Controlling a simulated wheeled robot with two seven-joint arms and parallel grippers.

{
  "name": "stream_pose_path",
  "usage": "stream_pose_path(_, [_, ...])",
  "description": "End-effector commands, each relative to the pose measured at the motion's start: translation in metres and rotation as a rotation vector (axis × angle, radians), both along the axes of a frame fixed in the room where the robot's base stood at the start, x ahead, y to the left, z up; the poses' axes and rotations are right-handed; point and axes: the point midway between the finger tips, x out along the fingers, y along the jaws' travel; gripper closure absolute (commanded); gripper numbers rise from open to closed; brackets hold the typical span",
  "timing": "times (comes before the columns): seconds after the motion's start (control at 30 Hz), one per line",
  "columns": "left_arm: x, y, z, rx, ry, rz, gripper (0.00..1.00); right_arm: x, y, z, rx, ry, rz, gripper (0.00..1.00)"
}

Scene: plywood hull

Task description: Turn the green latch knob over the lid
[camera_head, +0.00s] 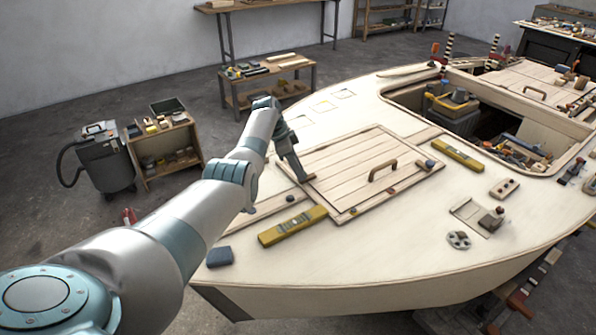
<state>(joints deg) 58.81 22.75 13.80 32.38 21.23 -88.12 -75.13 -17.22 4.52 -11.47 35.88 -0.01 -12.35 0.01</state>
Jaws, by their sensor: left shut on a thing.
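The lid (345,160) is a planked wooden panel with a brown handle (383,170), lying flat and closed on the pale plywood deck. My left arm reaches in from the lower left. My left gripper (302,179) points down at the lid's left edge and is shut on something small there. The green latch knob does not show clearly; the fingers hide that spot, and how far it is turned cannot be seen. My right gripper is not in view.
A yellow level (292,226) lies on the deck in front of the gripper, with a dark blue block (219,257) nearer the edge. Another yellow level (458,155) lies right of the lid. Beyond it is an open hatch (430,122) holding tools.

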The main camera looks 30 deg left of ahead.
Motion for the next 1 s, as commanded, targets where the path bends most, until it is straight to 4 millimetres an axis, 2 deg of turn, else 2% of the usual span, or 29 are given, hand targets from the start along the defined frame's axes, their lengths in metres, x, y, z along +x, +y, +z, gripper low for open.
stream_pose_path(0.2, [0.0,0.0,0.001,0.001,-0.001,-0.001,0.96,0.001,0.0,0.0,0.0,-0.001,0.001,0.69])
stream_pose_path(0.23, [0.0,0.0,0.001,0.001,-0.001,-0.001,0.69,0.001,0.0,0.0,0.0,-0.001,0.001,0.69])
stream_pose_path(0.3, [0.0,0.0,0.001,0.001,-0.001,-0.001,0.55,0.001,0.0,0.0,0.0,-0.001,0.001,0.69])
stream_pose_path(0.73, [0.0,0.001,0.003,0.001,-0.001,0.001,0.55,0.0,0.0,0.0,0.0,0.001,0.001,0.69])
stream_pose_path(1.0, [-0.006,0.009,0.025,0.003,-0.004,0.001,0.55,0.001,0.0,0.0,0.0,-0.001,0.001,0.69])
